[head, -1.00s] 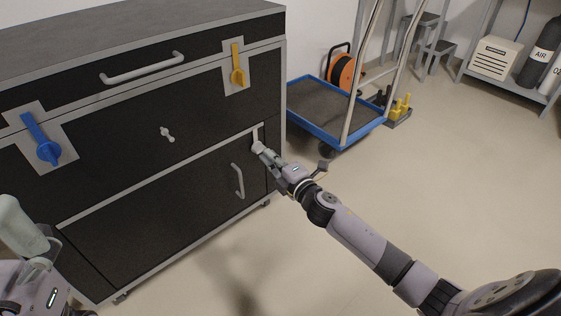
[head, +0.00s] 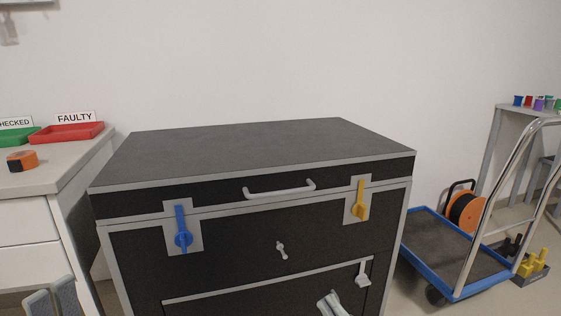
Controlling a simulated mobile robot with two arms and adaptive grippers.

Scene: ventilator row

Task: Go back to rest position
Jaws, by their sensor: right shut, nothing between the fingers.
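My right gripper (head: 331,304) shows at the bottom edge, in front of the black chest (head: 230,232). Its fingertips are shut with nothing between them, to the lower left of the small grey latch (head: 364,277) on the chest front. They look apart from that latch. The rest of the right arm is out of view. My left gripper (head: 54,298) shows only as two grey finger ends in the lower left corner, in front of the white drawer unit. Whether it is open or shut is unclear.
The chest has a blue lever (head: 182,232), a yellow lever (head: 360,202) and a long handle (head: 280,190). A white drawer unit (head: 25,228) stands left with a red tray (head: 68,133) and a green tray (head: 20,137). A blue cart (head: 440,250) stands right.

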